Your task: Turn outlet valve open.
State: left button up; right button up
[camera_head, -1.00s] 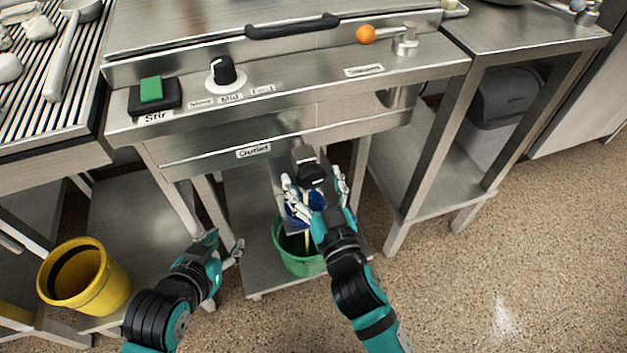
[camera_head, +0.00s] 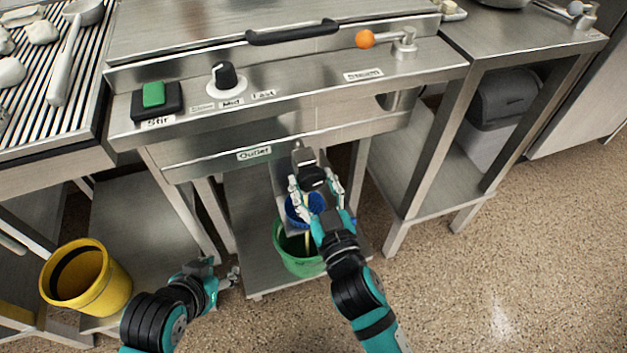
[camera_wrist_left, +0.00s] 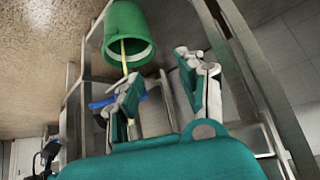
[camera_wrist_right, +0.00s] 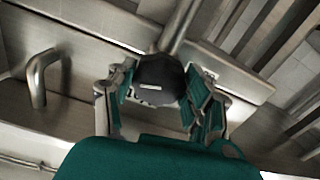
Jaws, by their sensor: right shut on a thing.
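The outlet valve has a black round knob (camera_head: 312,178) below the "Outlet" label (camera_head: 254,153) at the front of the steel machine. In the right wrist view the knob (camera_wrist_right: 160,80) sits between my right fingers, with a small white mark on its face. My right gripper (camera_head: 316,186) is shut on the knob. It also shows in the right wrist view (camera_wrist_right: 158,98). My left gripper (camera_head: 222,272) is open and empty, low and left of the green bucket. In the left wrist view its fingers (camera_wrist_left: 165,85) are spread with nothing between them.
A green bucket (camera_head: 285,262) stands on the lower shelf under the outlet, with a blue thing (camera_head: 293,208) and a yellow stick in it. A yellow bucket (camera_head: 112,292) stands at the left.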

jog(key=n+p, duration=0.1)
jog(key=n, duration=0.1)
jog(key=shift+r+n, duration=0.15)
jog(key=shift+n, duration=0.15)
jog(key=shift+n+p, duration=0.45)
jog(key=shift+n, duration=0.05)
pick_arm(q)
jog(key=s+a+g+y+p, duration=0.15)
jog(key=s+g, duration=0.25)
jog(key=s, duration=0.4)
pick_arm(e)
jog(key=n, duration=0.3)
jog(key=shift+n, duration=0.3)
jog(key=shift+d+n, duration=0.1)
jog(key=shift+n, duration=0.4)
jog(key=n, duration=0.2)
jog(key=shift+n+p, duration=0.3)
jog(key=shift+p, duration=0.1)
pick_arm(q)
jog(key=shift+g+h, duration=0.25)
jog(key=shift+g, duration=0.05)
jog(key=shift+a+x, duration=0.15)
jog(key=shift+x, duration=1.3)
jog(key=shift+a+x, duration=0.2)
jog(key=shift+x, duration=1.25)
pick_arm(e)
jog(key=shift+n, duration=2.1)
pick_arm(q)
jog(key=shift+w+f, duration=0.1)
jog(key=shift+w, duration=0.05)
